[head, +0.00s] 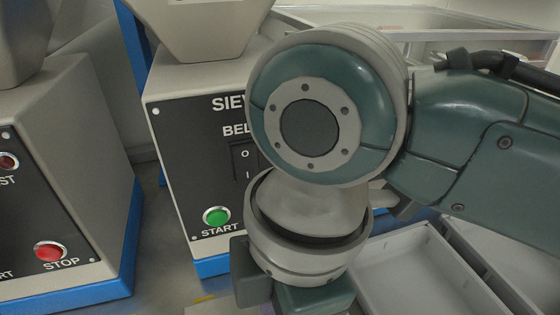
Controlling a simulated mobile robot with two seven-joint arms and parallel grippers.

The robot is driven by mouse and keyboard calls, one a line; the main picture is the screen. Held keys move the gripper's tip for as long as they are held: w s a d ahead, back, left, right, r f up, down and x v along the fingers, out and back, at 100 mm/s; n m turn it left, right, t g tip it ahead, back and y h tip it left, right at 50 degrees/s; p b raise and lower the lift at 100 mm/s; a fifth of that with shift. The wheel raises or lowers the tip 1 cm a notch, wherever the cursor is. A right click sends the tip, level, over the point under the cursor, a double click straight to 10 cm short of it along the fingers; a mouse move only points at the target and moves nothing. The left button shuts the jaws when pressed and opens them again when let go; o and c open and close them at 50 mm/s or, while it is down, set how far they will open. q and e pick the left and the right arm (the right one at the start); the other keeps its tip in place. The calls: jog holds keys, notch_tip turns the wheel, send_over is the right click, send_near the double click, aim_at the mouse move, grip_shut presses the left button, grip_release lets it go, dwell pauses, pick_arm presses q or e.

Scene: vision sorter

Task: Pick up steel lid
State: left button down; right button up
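No steel lid can be made out in the head view. My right arm comes in from the right and fills the middle of the picture. Its wrist joint bends down in front of the sieve machine, and the arm runs out of the bottom edge. The fingers of my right gripper do not show. My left arm and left gripper are not in view. The arm hides part of the machine front and what lies behind it.
The sieve machine (185,165) has a belt switch (245,163) and a green start button (216,215). A second machine (85,130) at the left has a red stop button (50,252). White trays (415,270) lie at the lower right. A framed bin (440,30) stands behind.

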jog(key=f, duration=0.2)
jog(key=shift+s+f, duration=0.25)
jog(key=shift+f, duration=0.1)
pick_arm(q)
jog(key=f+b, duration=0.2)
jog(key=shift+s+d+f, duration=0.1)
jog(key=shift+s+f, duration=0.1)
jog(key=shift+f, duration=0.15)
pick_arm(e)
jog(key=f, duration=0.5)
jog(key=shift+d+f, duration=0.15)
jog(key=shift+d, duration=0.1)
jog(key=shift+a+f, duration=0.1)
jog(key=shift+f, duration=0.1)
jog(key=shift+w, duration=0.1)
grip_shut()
